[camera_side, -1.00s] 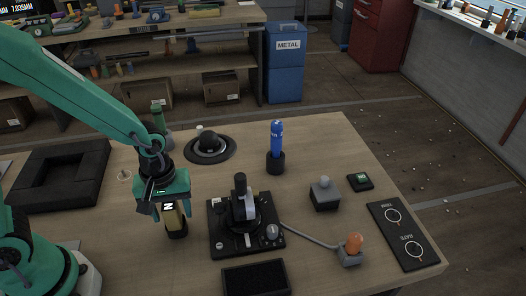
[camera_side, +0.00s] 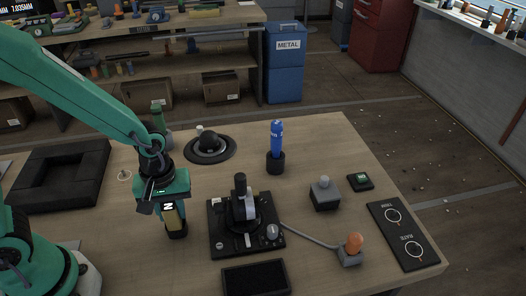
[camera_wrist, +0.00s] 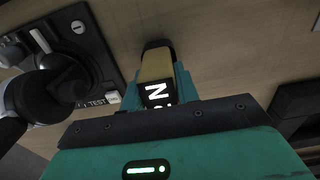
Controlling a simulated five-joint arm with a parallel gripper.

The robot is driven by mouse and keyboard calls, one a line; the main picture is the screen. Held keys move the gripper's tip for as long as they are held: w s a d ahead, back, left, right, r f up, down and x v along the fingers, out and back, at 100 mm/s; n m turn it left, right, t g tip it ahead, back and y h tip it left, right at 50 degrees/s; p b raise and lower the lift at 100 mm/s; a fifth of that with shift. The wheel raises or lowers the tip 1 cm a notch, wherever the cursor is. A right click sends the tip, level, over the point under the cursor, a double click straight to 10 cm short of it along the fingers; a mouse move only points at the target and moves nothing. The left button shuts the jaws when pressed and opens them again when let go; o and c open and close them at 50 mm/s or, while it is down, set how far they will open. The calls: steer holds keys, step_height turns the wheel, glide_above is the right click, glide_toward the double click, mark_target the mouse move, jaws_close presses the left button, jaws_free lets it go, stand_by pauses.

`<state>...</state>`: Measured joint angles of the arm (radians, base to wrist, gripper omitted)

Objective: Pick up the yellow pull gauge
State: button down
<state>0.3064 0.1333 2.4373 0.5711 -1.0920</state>
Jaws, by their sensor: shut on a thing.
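The yellow pull gauge (camera_side: 173,219) stands upright at the left-middle of the table in the side view, with a lit display showing an "N". Its lower end meets a dark round base (camera_side: 177,234). My gripper (camera_side: 165,200) is around its upper part from above and shut on it. In the wrist view the gauge (camera_wrist: 157,64) lies between my teal fingers, with the display facing the camera. I cannot tell whether the gauge is clear of the base.
A black joystick unit (camera_side: 243,228) stands close to the right of the gauge. A blue cylinder (camera_side: 277,140) stands in a black cup behind it. A black square frame (camera_side: 50,175) lies left. A dark tray (camera_side: 256,277) is in front. Open tabletop lies behind the joystick.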

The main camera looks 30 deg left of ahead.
mark_target(169, 204)
steer(key=shift+r, duration=0.15)
steer(key=shift+r, duration=0.8)
step_height(169, 204, up, 2)
steer(key=shift+d+r, duration=0.15)
steer(key=shift+r, duration=0.1)
steer(key=s+d+r, duration=0.6)
steer(key=s+d, duration=0.1)
steer(key=s, duration=0.1)
steer(key=shift+s+d+r, duration=0.25)
steer(key=shift+s+r, duration=0.05)
steer(key=shift+s, duration=0.05)
steer(key=w+d+r, duration=0.2)
steer(key=w+r, duration=0.4)
steer(key=w, duration=0.3)
steer(key=w+d+r, duration=0.2)
steer(key=w+r, duration=0.3)
steer(key=w, duration=0.5)
steer(key=shift+w+r, duration=0.15)
steer(key=shift+r, duration=0.2)
steer(key=shift+d+f, duration=0.1)
